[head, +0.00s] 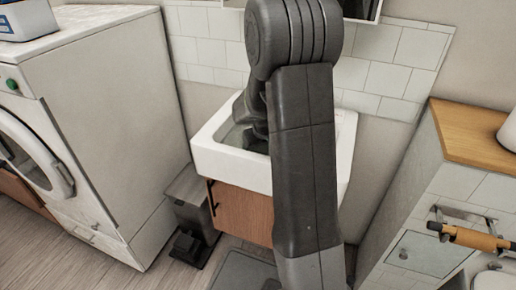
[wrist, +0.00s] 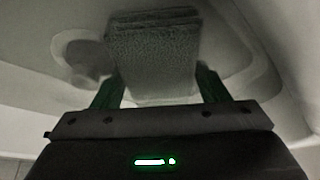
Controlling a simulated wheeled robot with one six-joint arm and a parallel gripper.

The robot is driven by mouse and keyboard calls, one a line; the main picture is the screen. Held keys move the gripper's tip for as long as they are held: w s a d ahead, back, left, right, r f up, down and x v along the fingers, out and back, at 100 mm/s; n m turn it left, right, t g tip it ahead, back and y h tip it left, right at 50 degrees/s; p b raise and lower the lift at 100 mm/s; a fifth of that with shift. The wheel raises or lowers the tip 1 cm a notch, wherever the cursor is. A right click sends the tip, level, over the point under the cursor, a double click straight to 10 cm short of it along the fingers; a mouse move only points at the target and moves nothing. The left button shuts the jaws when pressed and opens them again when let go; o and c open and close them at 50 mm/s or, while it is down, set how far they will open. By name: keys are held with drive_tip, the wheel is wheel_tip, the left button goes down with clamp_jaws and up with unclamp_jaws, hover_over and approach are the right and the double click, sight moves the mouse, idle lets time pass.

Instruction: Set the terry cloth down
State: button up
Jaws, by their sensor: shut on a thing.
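The terry cloth (wrist: 152,55) is a grey, textured folded piece in the wrist view, between the two green fingers of my gripper (wrist: 157,88). My gripper is shut on it. Behind the cloth is the pale inside of what looks like the sink basin. In the head view the white sink (head: 228,160) stands against the tiled wall, and my arm reaches down over it. My arm hides much of the basin there, and the cloth cannot be made out in that view. I cannot tell whether the cloth touches the basin.
A white washing machine (head: 95,120) stands left of the sink. A dark pedal bin (head: 190,215) is on the floor between them. A tiled unit with a wooden top (head: 475,135) and a rail with an orange roll (head: 474,238) are on the right. A mirror edge hangs above.

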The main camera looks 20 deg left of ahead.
sight(258, 149)
drive_tip(key=o, duration=1)
drive_tip(key=shift+f, duration=0.15)
drive_tip(key=shift+c, duration=0.2)
drive_tip(key=shift+r, duration=0.35)
drive_tip(key=p+v, duration=0.1)
drive_tip(key=v, duration=1)
drive_tip(key=shift+d+r, duration=0.15)
drive_tip(key=shift+r, duration=0.1)
drive_tip(key=shift+s+f, duration=0.1)
drive_tip(key=b+x, duration=0.1)
drive_tip(key=x, duration=1.1)
drive_tip(key=shift+f, duration=0.25)
drive_tip(key=shift+r+p, duration=0.35)
drive_tip(key=shift+r, duration=2.15)
